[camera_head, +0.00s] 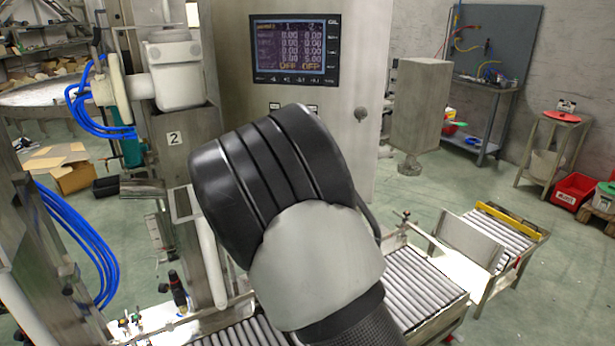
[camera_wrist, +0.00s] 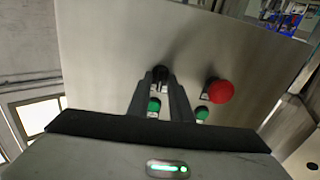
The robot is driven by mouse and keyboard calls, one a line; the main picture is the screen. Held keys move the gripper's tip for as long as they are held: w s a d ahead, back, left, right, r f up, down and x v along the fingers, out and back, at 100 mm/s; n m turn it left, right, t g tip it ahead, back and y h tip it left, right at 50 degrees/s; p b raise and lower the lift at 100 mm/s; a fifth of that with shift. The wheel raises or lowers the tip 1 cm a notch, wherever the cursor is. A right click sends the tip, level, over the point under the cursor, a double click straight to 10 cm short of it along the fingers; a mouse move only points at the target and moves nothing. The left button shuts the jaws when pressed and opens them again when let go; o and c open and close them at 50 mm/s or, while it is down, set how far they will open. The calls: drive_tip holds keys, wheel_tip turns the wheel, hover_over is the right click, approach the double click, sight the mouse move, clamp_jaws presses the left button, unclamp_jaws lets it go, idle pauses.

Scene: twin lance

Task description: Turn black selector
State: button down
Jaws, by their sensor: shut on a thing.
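The black selector (camera_wrist: 160,74) sits on a bare metal panel (camera_wrist: 110,50) in the wrist view. My gripper (camera_wrist: 161,84) reaches up to it, with one finger on each side, and is shut on the selector. The fingers partly cover its sides, so its exact angle is hard to read. In the head view my arm hides the selector and the gripper.
A red mushroom button (camera_wrist: 220,91) is close by on the right, with a green button (camera_wrist: 202,113) below it. Another green button (camera_wrist: 154,106) shows between my fingers. A screen (camera_head: 295,48) is on the cabinet. A roller conveyor (camera_head: 415,290) stands in front.

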drive_tip(key=shift+m, duration=0.3)
drive_tip(key=c, duration=1.9)
unclamp_jaws()
drive_tip(key=s+a, duration=0.2)
drive_tip(key=s, duration=1.5)
drive_tip(key=shift+a, duration=0.35)
drive_tip(key=shift+s, duration=0.1)
